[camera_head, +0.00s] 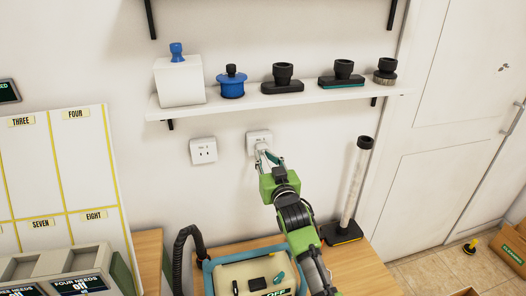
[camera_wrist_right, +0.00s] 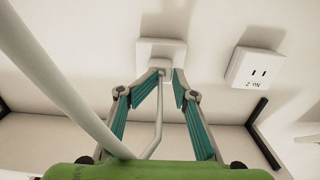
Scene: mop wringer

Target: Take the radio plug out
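A white plug (camera_wrist_right: 165,68) sits in the right-hand wall outlet (camera_head: 259,137), which also shows in the wrist view (camera_wrist_right: 153,48). A pale cable (camera_wrist_right: 158,118) runs from the plug between my fingers. No label names it as the radio's, and I cannot pick out a radio. My right gripper (camera_head: 263,152) is at this outlet. In the wrist view its teal fingertips (camera_wrist_right: 167,78) lie close on either side of the plug; whether they press on it is unclear. My left gripper is not in view.
A second outlet (camera_head: 204,151), marked No. 2, is empty to the left. A shelf (camera_head: 275,101) with several blue and black items is above. A clear tube with a black top (camera_head: 356,185) stands at right. A pale case (camera_head: 250,272) lies below my right arm.

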